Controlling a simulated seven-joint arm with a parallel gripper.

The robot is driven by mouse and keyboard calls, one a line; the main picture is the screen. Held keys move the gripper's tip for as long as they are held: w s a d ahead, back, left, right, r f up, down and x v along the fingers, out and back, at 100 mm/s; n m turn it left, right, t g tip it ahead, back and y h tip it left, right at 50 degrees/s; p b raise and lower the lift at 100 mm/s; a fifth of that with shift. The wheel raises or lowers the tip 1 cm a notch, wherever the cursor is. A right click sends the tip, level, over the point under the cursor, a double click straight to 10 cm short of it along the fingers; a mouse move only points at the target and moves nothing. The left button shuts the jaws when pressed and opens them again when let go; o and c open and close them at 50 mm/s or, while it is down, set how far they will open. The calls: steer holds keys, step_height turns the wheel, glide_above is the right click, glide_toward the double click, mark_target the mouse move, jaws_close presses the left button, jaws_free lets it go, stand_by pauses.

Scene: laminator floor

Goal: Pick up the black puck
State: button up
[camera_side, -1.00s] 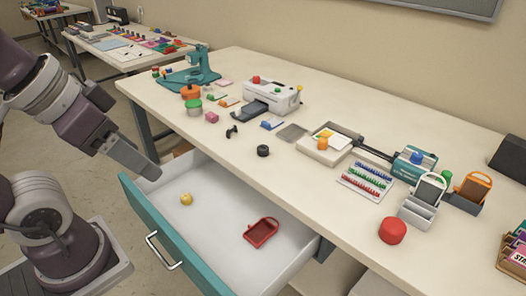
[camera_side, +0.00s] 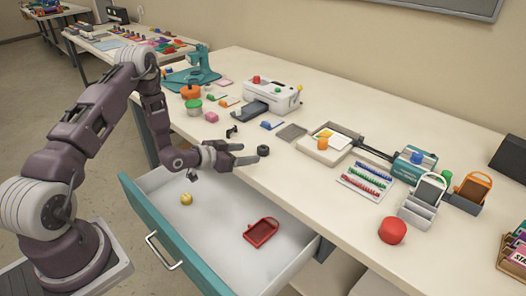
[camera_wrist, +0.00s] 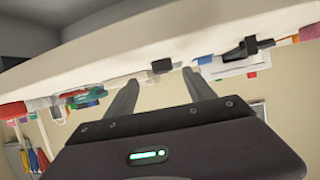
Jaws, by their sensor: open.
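The black puck (camera_side: 263,150) lies on the white worktop, near its front edge, above the open drawer. My gripper (camera_side: 240,153) is open and empty, held low at the table's front edge just left of the puck, with its fingers pointing toward it. In the wrist view the picture is turned over. There the puck (camera_wrist: 162,66) shows beyond the two spread fingers (camera_wrist: 158,82), between their tips and a little past them. The fingers appear apart from the puck.
A small black part (camera_side: 231,132) and a grey mat (camera_side: 291,132) lie near the puck. A white machine (camera_side: 272,95) stands behind.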

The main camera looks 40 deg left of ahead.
mark_target(262, 148)
steer(key=x, duration=0.6)
steer(key=shift+w+a+r, duration=0.1)
steer(key=shift+w+r, duration=0.15)
steer(key=shift+w, duration=0.2)
jaws_close()
